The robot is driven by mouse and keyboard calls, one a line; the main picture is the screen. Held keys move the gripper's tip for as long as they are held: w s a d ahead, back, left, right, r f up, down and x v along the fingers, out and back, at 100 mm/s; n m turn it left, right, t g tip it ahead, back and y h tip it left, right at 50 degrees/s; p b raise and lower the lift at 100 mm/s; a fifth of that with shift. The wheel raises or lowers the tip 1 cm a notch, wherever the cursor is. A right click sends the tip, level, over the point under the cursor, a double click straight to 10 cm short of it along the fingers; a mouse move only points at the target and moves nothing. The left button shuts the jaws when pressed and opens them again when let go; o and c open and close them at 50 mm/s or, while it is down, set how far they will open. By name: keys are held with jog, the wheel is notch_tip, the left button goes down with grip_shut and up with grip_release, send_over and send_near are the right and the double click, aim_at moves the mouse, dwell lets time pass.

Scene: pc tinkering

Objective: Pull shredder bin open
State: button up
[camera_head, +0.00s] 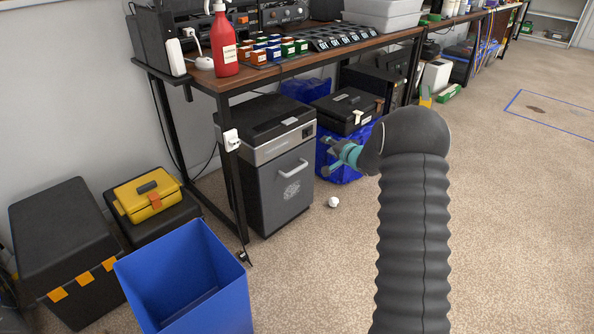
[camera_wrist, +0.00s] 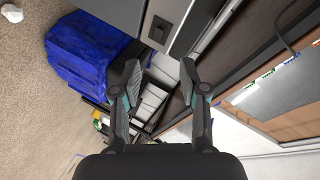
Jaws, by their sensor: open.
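The shredder (camera_head: 275,160) stands on the carpet under the near end of the workbench, a dark grey cabinet with a silver band and black top. Its bin front (camera_head: 285,195) looks flush with the body and carries a pale bar handle (camera_head: 293,168). My gripper (camera_head: 328,153) is open and empty, to the right of the handle and apart from it. In the wrist view my gripper (camera_wrist: 160,76) points toward the shredder's dark panel (camera_wrist: 160,28) and silver band (camera_wrist: 188,30). The handle does not show in that view.
A blue open bin (camera_head: 185,275) and black boxes stand left of the shredder. A table leg (camera_head: 232,175) stands close at its left. A blue bag (camera_head: 345,165) lies behind my gripper.

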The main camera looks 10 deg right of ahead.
aim_at(299, 170)
notch_tip(299, 170, down, 14)
jog(key=a+m+g+y, duration=0.1)
jog(key=a+m+y, duration=0.1)
jog(key=y, duration=0.3)
jog(key=x, duration=1.3)
jog(key=shift+a+f+b, duration=0.15)
jog(key=shift+f+b, duration=0.1)
jog(key=shift+b, duration=0.1)
jog(key=shift+c, duration=0.2)
grip_shut()
